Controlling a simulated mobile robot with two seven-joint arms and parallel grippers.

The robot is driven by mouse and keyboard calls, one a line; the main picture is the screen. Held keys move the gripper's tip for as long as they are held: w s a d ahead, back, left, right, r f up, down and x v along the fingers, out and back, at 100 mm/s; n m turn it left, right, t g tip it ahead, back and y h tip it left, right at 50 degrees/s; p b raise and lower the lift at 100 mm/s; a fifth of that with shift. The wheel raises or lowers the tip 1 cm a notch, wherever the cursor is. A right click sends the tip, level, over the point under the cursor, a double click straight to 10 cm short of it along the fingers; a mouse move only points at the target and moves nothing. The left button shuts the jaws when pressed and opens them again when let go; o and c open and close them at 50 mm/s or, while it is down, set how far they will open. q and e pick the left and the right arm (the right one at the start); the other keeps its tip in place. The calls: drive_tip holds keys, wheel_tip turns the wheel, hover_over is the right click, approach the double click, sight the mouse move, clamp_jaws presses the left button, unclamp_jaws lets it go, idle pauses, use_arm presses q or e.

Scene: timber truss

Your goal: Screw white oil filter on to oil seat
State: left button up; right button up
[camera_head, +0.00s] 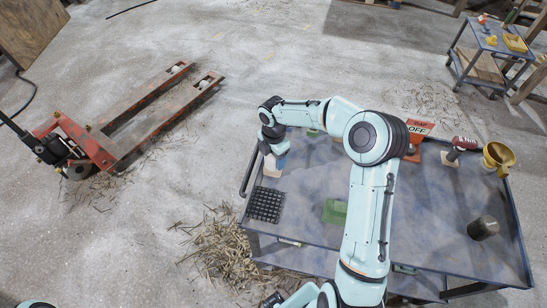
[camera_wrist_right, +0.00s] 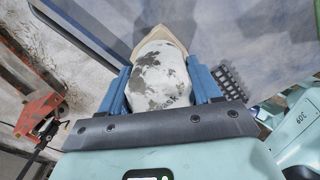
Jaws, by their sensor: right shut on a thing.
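The white oil filter (camera_wrist_right: 160,78), blotched with dark grey stains, sits between the two blue fingers of my right gripper (camera_wrist_right: 160,90). The right gripper is shut on it. A tan, pointed wooden-looking piece (camera_wrist_right: 158,36) shows just beyond the filter's far end; I cannot tell whether the two touch. In the head view my right gripper (camera_head: 276,148) is at the table's left back corner, above a small pale tan piece (camera_head: 271,168). The filter is mostly hidden there. I cannot make out an oil seat for sure. My left gripper is not in view.
The blue-grey table (camera_head: 300,185) holds a black grid mat (camera_head: 265,204), green block (camera_head: 334,211), orange sign (camera_head: 418,128), red item (camera_head: 463,143), yellow funnel (camera_head: 498,154) and dark cylinder (camera_head: 483,228). A red pallet jack (camera_head: 95,145) stands left. A small cart (camera_head: 490,52) stands back right.

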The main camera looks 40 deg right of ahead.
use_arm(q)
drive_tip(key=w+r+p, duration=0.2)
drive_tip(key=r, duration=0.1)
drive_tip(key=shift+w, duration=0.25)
use_arm(e)
wheel_tip(320, 180, up, 19)
drive_tip(key=shift+r, duration=0.15)
